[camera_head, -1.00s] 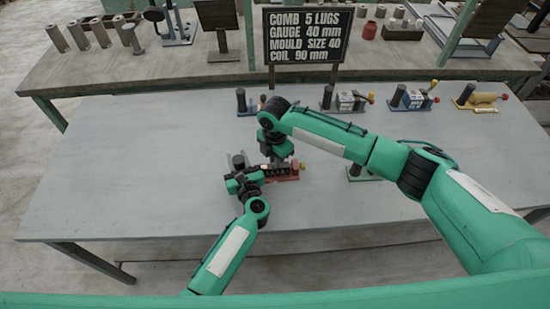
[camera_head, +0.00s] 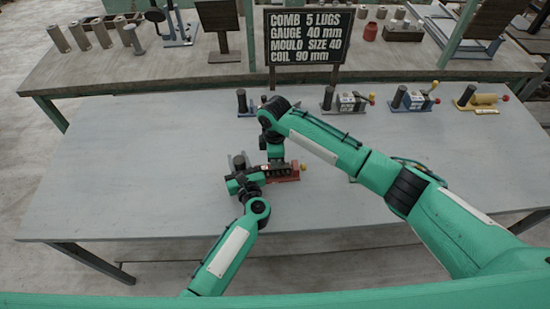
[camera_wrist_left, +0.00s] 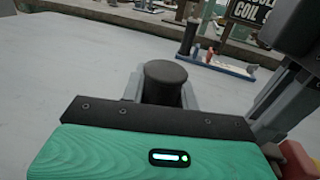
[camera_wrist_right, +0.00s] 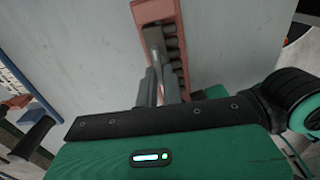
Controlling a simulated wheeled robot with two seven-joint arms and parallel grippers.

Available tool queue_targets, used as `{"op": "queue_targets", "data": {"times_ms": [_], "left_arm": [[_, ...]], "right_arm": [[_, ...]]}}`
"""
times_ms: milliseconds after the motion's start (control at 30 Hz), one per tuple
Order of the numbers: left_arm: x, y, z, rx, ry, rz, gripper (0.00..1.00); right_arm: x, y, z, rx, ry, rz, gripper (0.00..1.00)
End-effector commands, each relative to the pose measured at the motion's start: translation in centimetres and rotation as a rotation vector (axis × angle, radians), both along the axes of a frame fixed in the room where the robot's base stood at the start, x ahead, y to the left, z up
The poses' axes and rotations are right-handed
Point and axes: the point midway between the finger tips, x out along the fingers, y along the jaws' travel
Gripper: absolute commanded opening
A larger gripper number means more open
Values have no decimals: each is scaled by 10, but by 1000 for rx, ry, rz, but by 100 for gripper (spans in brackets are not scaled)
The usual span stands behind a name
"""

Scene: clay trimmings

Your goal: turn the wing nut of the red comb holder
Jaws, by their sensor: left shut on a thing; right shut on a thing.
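The red comb holder (camera_head: 291,178) lies on the grey table, partly covered by my arms. It also shows in the right wrist view (camera_wrist_right: 153,10), with a row of dark round lugs along it. My left gripper (camera_wrist_left: 165,90) is shut on the holder's dark upright handle (camera_wrist_left: 166,74), whose round top stands between the fingers. My right gripper (camera_wrist_right: 154,84) points down on the holder, beside the lugs, with its fingers close together. It is shut on a small part that looks to be the wing nut, which the fingers mostly hide.
Behind stand a blue holder (camera_head: 243,103), a grey one (camera_head: 345,101), another blue-based one (camera_head: 412,98) and a yellow one (camera_head: 481,99). A sign (camera_head: 307,37) stands at the back, before a second bench. The table (camera_head: 130,170) is clear at the left.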

Motion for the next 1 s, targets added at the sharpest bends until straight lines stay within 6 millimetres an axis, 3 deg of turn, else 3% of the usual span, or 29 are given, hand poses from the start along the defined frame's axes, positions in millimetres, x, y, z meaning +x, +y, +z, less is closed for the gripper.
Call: {"op": "queue_targets", "data": {"times_ms": [1000], "left_arm": [[0,-1,0,1,0,-2,0]], "right_arm": [[9,-4,0,2,0,-956,0]]}}
